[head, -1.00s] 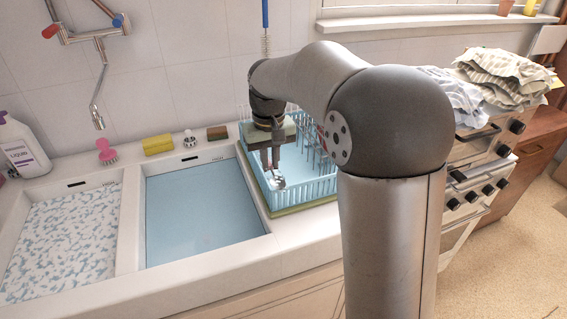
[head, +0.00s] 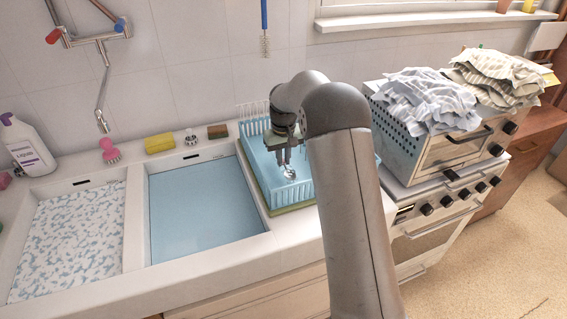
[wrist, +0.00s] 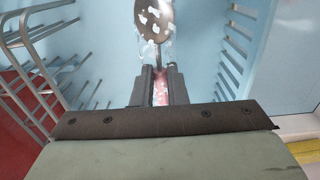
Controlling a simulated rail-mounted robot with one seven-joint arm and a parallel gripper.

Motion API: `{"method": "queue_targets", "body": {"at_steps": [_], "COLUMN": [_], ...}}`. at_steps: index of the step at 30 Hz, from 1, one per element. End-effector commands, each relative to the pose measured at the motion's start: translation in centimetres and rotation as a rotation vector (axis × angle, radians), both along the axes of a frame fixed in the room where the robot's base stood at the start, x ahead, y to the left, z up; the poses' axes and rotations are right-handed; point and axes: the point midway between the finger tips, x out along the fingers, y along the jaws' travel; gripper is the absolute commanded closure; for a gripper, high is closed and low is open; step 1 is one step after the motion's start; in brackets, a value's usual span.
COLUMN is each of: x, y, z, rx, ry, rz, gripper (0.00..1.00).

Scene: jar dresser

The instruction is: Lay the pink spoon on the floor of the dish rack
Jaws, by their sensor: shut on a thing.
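The dish rack (head: 262,183) is light blue with upright prongs and stands on the counter right of the sinks; it also shows in the wrist view (wrist: 205,30). My gripper (head: 285,157) points down inside the rack. In the wrist view my gripper (wrist: 160,75) is shut on the pink handle of the spoon (wrist: 154,18). The spoon's shiny metal bowl reaches out beyond the fingertips over the blue rack floor. In the head view the spoon's bowl (head: 289,172) shows below the fingers. Whether the spoon touches the floor I cannot tell.
Grey wire prongs (wrist: 35,60) stand at the left in the wrist view, and the rack's slotted wall (wrist: 240,50) is at the right. Left of the rack is a sink (head: 200,210). A stove with cloths (head: 430,100) stands right.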

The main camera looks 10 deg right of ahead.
Motion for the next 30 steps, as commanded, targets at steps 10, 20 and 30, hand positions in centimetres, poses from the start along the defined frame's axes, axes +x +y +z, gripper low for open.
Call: {"method": "queue_targets", "body": {"at_steps": [10, 20, 30], "x": [0.0, 0.0, 0.0], "y": [0.0, 0.0, 0.0], "z": [-3.0, -3.4, -3.0], "rx": [0.0, 0.0, 0.0], "ry": [-0.001, 0.0, 0.0], "rz": [0.0, 0.0, 0.0], "gripper": [1.0, 0.68, 0.66]}}
